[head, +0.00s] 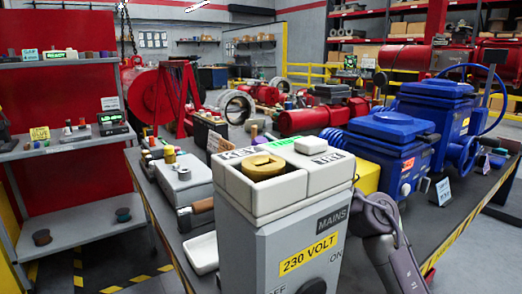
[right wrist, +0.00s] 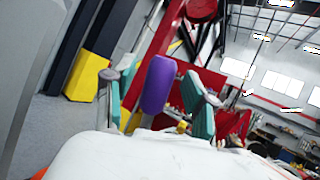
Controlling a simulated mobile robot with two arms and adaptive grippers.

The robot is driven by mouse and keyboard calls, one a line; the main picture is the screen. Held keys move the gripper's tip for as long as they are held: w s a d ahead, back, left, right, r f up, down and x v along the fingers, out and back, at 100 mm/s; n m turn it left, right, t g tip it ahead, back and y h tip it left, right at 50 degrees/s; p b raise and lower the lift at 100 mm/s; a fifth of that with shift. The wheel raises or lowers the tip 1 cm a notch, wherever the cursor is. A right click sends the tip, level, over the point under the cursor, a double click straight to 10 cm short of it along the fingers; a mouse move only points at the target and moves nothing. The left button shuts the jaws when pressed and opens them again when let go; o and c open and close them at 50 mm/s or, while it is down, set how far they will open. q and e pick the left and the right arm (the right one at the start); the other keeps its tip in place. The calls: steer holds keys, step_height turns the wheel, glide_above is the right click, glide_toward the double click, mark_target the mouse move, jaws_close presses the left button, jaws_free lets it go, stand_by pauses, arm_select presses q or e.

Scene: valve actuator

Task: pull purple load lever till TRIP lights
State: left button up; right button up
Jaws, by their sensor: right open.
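In the right wrist view a purple lever grip (right wrist: 158,84) stands upright between the two teal-padded fingers of my right gripper (right wrist: 156,98). The fingers are apart, with a visible gap on each side of the purple grip. A white rounded surface fills the bottom of that view and hides what lies below the grip. In the head view a grey arm link of mine shows right of the grey cabinet (head: 265,240), but my right gripper cannot be made out there. My left gripper is not in view. No lit TRIP lamp can be made out.
The cabinet, marked MAINS and 230 VOLT, stands close in front, with a brass ring (head: 263,167) on top. Blue actuators (head: 385,145) stand on the dark bench at right. A grey box (head: 183,178) is at left. Shelves (head: 65,145) stand further left.

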steer(key=v, duration=1)
steer(key=shift+d, duration=0.25)
steer(key=shift+s+f, duration=0.1)
steer(key=shift+f, duration=0.05)
